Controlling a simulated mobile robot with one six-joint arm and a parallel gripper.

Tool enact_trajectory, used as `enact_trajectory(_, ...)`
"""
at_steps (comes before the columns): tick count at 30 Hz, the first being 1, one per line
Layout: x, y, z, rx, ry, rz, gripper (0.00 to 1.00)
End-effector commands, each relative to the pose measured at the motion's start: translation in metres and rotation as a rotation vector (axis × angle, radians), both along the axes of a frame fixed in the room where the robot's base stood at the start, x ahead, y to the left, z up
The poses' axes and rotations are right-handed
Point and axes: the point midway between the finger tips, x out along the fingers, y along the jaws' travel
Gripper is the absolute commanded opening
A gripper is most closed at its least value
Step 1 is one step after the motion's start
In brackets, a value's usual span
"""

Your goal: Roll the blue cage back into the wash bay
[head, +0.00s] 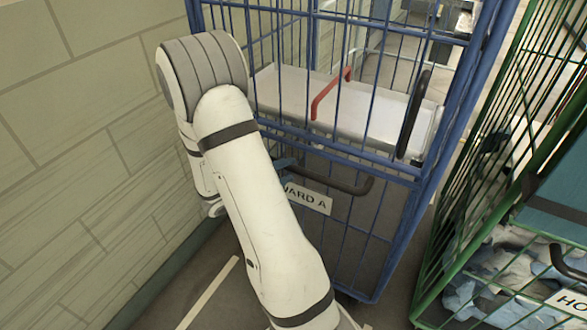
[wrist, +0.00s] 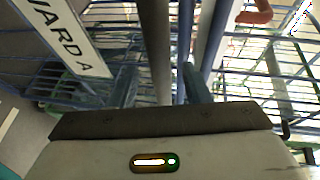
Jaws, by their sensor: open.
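The blue cage (head: 390,170) is a tall wire trolley standing upright in front of me in the head view. It has a white "WARD A" sign (head: 306,198), which also shows tilted at the left of the wrist view (wrist: 65,35). A dark handle (head: 345,187) sticks out above the sign. In the wrist view, my gripper (wrist: 162,75) is open. A dark bar, apparently this handle, runs between its bluish fingers; contact cannot be told. In the head view, my arm hides most of the gripper. The wash bay cannot be identified.
A pale shelf (head: 375,115) with a red handle (head: 330,93) shows inside or behind the blue bars. A green cage (head: 440,235) holding grey-blue cloth stands close on the right. A tiled wall (head: 80,150) closes the left side. A pale line marks the floor.

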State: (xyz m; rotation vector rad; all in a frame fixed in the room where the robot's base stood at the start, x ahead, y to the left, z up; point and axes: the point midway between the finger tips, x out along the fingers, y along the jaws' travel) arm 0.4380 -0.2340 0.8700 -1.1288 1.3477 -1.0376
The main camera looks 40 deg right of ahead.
Motion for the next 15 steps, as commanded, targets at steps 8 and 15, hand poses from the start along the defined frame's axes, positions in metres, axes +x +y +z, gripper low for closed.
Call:
enact_trajectory(8, 0.000, -0.027, -0.005, 0.000, -0.003, -0.001, 0.43)
enact_trajectory(15, 0.000, -0.028, -0.005, 0.000, -0.003, 0.000, 0.43)
